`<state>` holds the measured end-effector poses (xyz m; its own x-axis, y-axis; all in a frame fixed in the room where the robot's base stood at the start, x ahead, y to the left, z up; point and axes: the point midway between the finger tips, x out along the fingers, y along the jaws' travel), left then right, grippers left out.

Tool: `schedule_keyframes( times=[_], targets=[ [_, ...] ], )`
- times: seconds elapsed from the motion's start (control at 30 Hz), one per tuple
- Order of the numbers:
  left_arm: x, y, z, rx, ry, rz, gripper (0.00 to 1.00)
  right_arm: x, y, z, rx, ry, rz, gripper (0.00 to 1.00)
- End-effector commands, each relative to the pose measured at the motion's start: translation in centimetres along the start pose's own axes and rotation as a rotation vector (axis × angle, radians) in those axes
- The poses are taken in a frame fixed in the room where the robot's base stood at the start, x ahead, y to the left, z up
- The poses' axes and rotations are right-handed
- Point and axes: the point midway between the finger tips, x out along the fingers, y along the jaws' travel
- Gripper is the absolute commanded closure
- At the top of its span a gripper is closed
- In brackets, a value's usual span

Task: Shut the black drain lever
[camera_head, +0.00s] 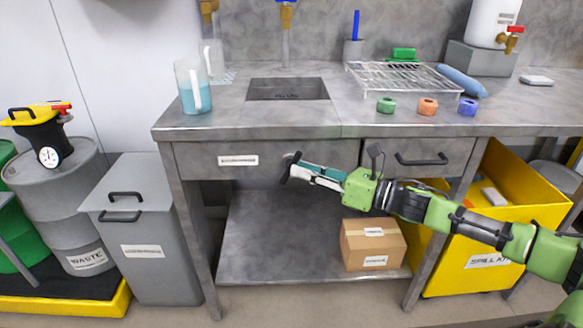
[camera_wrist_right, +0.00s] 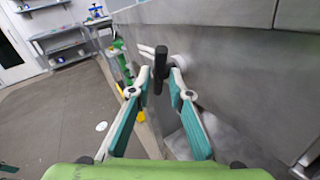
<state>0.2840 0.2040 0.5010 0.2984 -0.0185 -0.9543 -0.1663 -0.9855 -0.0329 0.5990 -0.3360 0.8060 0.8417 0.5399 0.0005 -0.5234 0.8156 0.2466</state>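My right gripper (camera_head: 306,173) reaches in from the right to the lever. In the right wrist view the teal-padded fingers of the right gripper (camera_wrist_right: 158,82) stand apart on either side of the lever, with gaps showing. Whether either finger touches it is unclear. My left gripper is not in view.
The sink (camera_head: 288,89) is above. A grey lidded bin (camera_head: 150,240) stands left of the bench. A cardboard box (camera_head: 373,246) sits on the lower shelf (camera_head: 275,245). A yellow spill bin (camera_head: 470,265) is under the bench's right side. The shelf's left half is clear.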

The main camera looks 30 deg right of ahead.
Motion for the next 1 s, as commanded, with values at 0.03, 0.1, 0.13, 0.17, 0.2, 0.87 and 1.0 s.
schedule_keyframes(
  times=[0.03,0.1,0.13,0.17,0.2,0.87,1.0],
  targets=[
    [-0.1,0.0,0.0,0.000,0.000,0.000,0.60,0.4,0.0,0.2,-0.002,-0.003,0.001,0.81],
    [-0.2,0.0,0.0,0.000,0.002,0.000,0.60,0.9,0.1,0.2,-0.003,-0.002,0.001,0.81],
    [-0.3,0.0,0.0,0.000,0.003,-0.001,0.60,1.1,0.1,0.2,-0.003,-0.002,0.001,0.81],
    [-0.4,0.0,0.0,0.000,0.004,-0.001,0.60,1.3,0.1,0.2,-0.004,-0.002,0.002,0.81],
    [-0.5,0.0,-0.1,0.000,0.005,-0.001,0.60,1.6,0.0,0.2,-0.002,-0.002,0.001,0.81],
    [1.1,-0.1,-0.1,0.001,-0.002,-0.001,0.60,3.9,0.1,0.0,-0.001,0.001,0.001,0.81],
    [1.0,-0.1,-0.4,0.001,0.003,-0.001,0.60,3.9,0.1,0.0,-0.001,0.001,0.001,0.89]
  ],
)
